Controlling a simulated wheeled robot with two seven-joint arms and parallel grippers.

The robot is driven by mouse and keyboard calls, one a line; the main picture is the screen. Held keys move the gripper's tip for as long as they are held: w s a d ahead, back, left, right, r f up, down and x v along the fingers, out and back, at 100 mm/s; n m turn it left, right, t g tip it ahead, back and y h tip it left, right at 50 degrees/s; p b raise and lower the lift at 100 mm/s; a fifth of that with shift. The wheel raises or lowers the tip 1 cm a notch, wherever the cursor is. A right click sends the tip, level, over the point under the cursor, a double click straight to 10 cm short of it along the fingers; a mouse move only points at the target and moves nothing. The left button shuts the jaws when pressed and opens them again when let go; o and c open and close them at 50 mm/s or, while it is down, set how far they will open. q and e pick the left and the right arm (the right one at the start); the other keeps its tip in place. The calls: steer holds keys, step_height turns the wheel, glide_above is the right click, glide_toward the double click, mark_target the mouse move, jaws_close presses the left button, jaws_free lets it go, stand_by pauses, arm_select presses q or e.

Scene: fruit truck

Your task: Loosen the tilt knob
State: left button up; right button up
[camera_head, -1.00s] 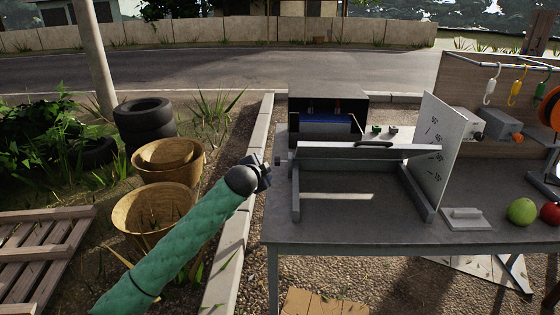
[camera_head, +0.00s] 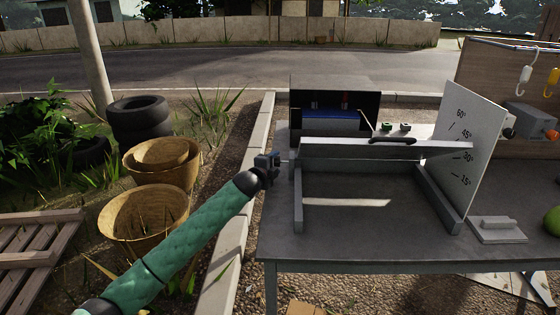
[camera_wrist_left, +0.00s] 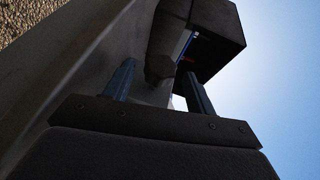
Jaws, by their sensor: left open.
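The tilt fixture stands on the grey table, with a raised tilting plate (camera_head: 380,150) and an upright angle board (camera_head: 472,140) marked in degrees. My left gripper (camera_head: 273,159) is at the fixture's left side, by the plate's hinge end. In the left wrist view its two fingers (camera_wrist_left: 160,72) are apart. A dark, blunt knob-like part (camera_wrist_left: 160,66), which looks like the tilt knob, shows between the fingertips. Whether the fingers touch it I cannot tell. In the head view the knob is largely hidden by the gripper. My right gripper is not in view.
The grey table (camera_head: 330,247) carries an open dark box (camera_head: 335,100) behind the fixture and a small grey block (camera_head: 497,229) at right. A green fruit (camera_head: 552,221) sits at the right edge. Wicker baskets (camera_head: 145,212) and tires (camera_head: 140,118) stand on the ground left.

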arm_select(q)
steer(key=shift+x, duration=2.3)
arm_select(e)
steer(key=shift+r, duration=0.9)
arm_select(q)
steer(key=c, duration=1)
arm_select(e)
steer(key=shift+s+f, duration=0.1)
arm_select(q)
steer(key=shift+p, duration=0.3)
